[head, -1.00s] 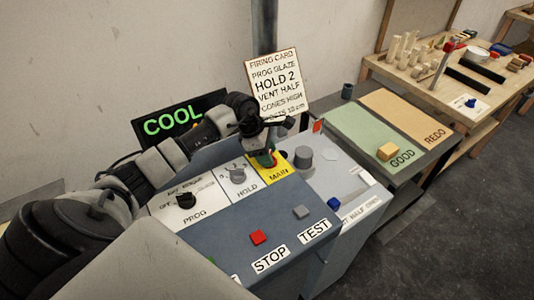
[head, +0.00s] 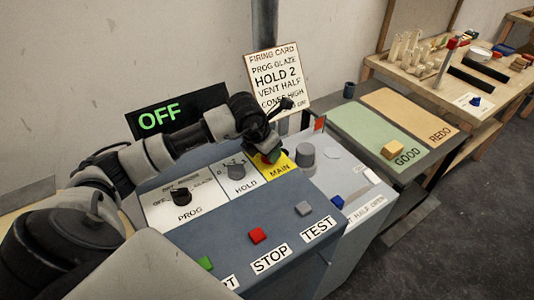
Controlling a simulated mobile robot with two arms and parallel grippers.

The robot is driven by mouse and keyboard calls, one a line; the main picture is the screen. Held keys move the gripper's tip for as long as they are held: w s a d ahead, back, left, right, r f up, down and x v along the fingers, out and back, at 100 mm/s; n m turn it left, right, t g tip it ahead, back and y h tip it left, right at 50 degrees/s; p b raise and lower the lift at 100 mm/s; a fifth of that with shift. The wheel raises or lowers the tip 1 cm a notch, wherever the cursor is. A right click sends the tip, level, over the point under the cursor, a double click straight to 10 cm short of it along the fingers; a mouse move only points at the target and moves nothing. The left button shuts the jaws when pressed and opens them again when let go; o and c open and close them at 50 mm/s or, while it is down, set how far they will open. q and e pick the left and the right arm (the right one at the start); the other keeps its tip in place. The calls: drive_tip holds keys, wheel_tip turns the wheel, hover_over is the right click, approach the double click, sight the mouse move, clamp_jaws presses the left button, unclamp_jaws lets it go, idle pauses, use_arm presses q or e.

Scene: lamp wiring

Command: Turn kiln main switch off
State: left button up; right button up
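The kiln control panel (head: 215,235) has a yellow MAIN plate (head: 283,168) at its upper right. My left gripper (head: 267,152) is at the top of this plate and covers most of the main switch. A small dark green and red part shows under the gripper, and the switch position is hidden. Whether the fingers are closed on the switch cannot be made out. The display (head: 170,112) behind the panel reads OFF in green. My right gripper is not in view.
The PROG knob (head: 180,197) and HOLD knob (head: 237,171) sit left of MAIN. Red STOP (head: 258,235), grey TEST (head: 303,208) and green (head: 205,263) buttons are in front. The firing card (head: 277,78) stands behind. A side table (head: 372,125) holds a yellow block (head: 394,149).

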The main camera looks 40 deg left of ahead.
use_arm(q)
drive_tip(key=n+y+b, duration=0.1)
drive_tip(key=n+b, duration=0.1)
drive_tip(key=n, duration=0.2)
drive_tip(key=shift+d+y, duration=0.15)
drive_tip(key=shift+y, duration=0.25)
drive_tip(key=shift+n+y+b, duration=0.5)
drive_tip(key=shift+n+b, duration=0.3)
drive_tip(key=shift+n, duration=0.6)
drive_tip(key=shift+r, duration=0.1)
drive_tip(key=o, duration=0.9)
drive_tip(key=b+v, duration=0.1)
drive_tip(key=v, duration=0.9)
drive_tip(key=shift+d+r, duration=0.15)
drive_tip(key=shift+r, duration=0.2)
